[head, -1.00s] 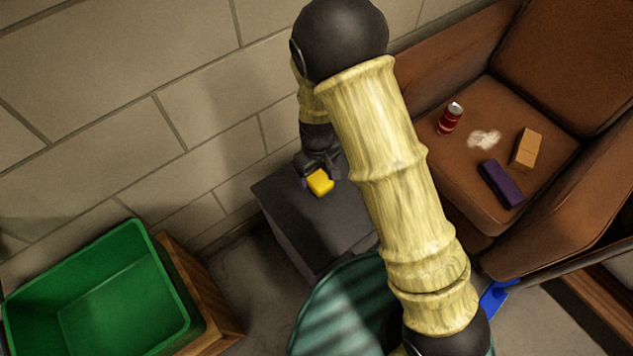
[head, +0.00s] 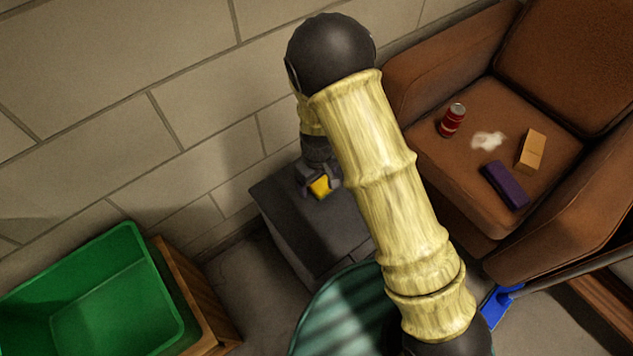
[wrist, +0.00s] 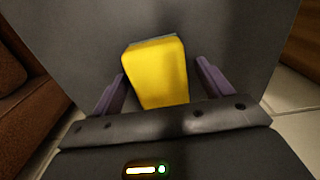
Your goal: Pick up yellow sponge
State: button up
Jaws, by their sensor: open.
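The yellow sponge (head: 321,186) sits on top of a dark grey block-like stand (head: 284,205) against the wall. In the wrist view the sponge (wrist: 157,75) lies between my two purple fingers, with a visible gap on each side. My gripper (head: 320,188) is open and down around the sponge, also seen in the wrist view (wrist: 160,88). Part of the sponge is hidden by the gripper in the head view.
A brown armchair (head: 440,190) at right holds a red can (head: 452,120), an orange-tan box (head: 531,151), a purple block (head: 505,186) and a white patch. A green bin (head: 95,300) stands at lower left on a wooden crate (head: 200,300). A brick wall is behind.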

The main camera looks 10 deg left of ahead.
jog(key=shift+c, duration=0.2)
jog(key=c, duration=1)
notch_tip(320, 180, up, 10)
jog(key=p, duration=0.4)
